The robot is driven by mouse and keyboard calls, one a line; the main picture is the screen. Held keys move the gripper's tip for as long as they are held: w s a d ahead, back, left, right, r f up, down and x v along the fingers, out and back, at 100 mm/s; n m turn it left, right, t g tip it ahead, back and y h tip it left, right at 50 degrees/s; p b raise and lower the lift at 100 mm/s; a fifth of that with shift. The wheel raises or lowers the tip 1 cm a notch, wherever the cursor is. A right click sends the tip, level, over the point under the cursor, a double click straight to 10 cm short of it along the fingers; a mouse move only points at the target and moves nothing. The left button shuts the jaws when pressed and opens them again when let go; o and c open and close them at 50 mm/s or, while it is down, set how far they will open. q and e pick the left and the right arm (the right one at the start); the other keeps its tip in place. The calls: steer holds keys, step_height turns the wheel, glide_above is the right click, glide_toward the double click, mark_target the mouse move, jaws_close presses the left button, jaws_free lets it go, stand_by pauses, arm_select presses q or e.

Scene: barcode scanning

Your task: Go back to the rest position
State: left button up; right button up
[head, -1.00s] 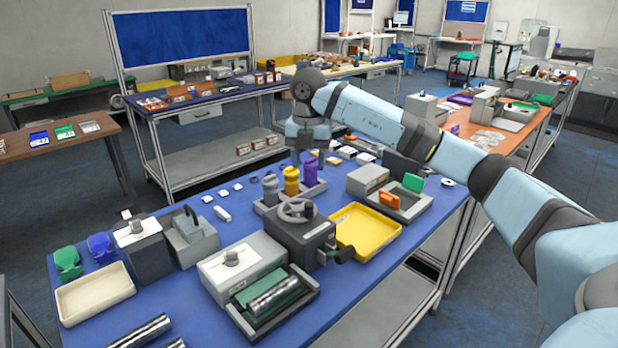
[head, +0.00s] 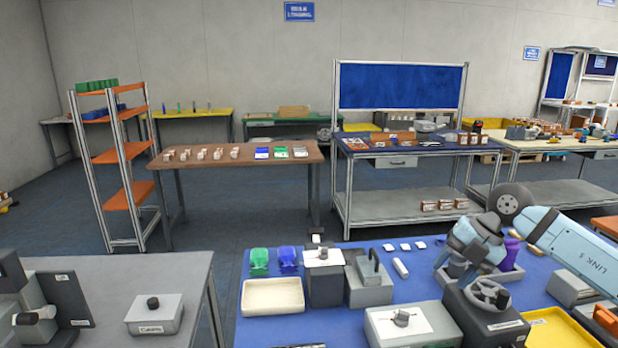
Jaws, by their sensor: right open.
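My right arm reaches in from the right over the blue-topped table (head: 375,268). My right gripper (head: 458,270) points down above the back of the table, behind the grey machine with a handwheel (head: 487,293). It is open, with nothing seen between its fingers. It partly hides the purple bottle (head: 513,243) and the holder around it. My left gripper is out of view.
A cream tray (head: 272,297), green bin (head: 259,262), blue bin (head: 288,260) and grey devices crowd the table's left side. A yellow tray (head: 560,330) lies at the right. A grey table (head: 195,268) stands at left, with a floor gap between the tables.

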steer(key=s+a+r+m+t+y, duration=0.2)
steer(key=s+a+t+y, duration=0.1)
steer(key=a+y, duration=0.5)
steer(key=s+a+r+m+t+y, duration=0.1)
steer(key=s+a+t+y, duration=0.4)
steer(key=a, duration=0.5)
steer(key=s+d+f+m+t+h, duration=0.3)
steer(key=d+f+m+h, duration=0.35)
steer(key=m+h, duration=0.4)
steer(key=s+d+f+m+t+h, duration=0.3)
steer(key=d+f+m+h, duration=0.4)
steer(key=m, duration=0.6)
steer(key=s+f+m+g, duration=0.1)
steer(key=s+f+g, duration=0.5)
steer(key=s, duration=0.5)
steer(key=s+f+g, duration=0.6)
steer(key=s+f, duration=0.1)
steer(key=s, duration=0.4)
steer(key=w+a+f+t+y+p, duration=0.2)
steer(key=w+a+f+t+p, duration=0.2)
steer(key=w+a+t+p, duration=0.2)
steer(key=n+t+p, duration=0.1)
steer(key=t+p, duration=0.1)
steer(key=p, duration=0.1)
steer(key=shift+w+a+f, duration=0.2)
steer(key=shift+w, duration=0.2)
